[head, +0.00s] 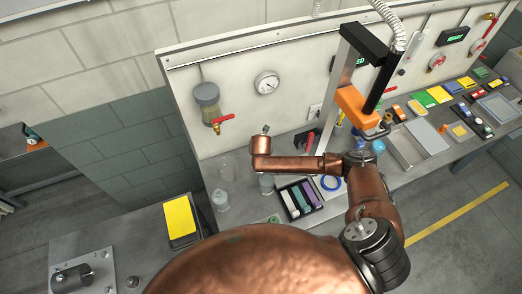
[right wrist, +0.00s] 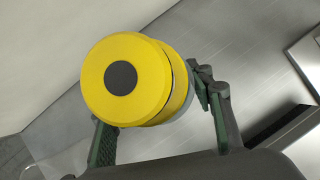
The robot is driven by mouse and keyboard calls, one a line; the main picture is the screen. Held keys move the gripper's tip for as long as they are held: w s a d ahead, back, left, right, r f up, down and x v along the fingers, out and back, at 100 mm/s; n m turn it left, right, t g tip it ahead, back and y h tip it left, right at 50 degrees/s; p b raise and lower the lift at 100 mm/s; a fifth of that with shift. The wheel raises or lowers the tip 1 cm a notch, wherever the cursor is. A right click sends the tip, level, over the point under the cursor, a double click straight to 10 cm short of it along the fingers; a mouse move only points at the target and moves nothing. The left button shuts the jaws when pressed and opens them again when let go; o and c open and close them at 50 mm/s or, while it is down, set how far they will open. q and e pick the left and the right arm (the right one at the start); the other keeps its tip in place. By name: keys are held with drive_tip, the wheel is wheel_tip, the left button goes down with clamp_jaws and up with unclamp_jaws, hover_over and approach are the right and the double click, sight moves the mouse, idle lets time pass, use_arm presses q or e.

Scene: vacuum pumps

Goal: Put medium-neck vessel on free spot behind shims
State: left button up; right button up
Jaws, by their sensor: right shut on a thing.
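In the right wrist view, my right gripper (right wrist: 158,115) is shut on a round yellow-ended thing (right wrist: 145,80) with a black centre disc. I cannot tell whether this is the medium-neck vessel, as its body is mostly hidden. In the head view my right arm reaches left across the bench, and its fingers cannot be made out. A clear vessel (head: 266,184) shows just below my wrist. Two more clear vessels, one near the wall (head: 228,167) and one nearer the front edge (head: 220,200), stand to its left. The shims (head: 300,199) lie in a dark tray right of them. My left gripper is out of view.
An orange block on a column (head: 355,102) stands at the back. A yellow pad (head: 179,217) lies on the lower left bench. A red-handled valve (head: 222,121) hangs on the back panel.

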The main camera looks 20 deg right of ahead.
drive_tip(key=o, duration=1.6)
drive_tip(key=shift+o, duration=0.2)
drive_tip(key=shift+s+f, duration=0.1)
drive_tip(key=shift+f, duration=0.05)
drive_tip(key=v, duration=1.2)
clamp_jaws()
idle(0.6)
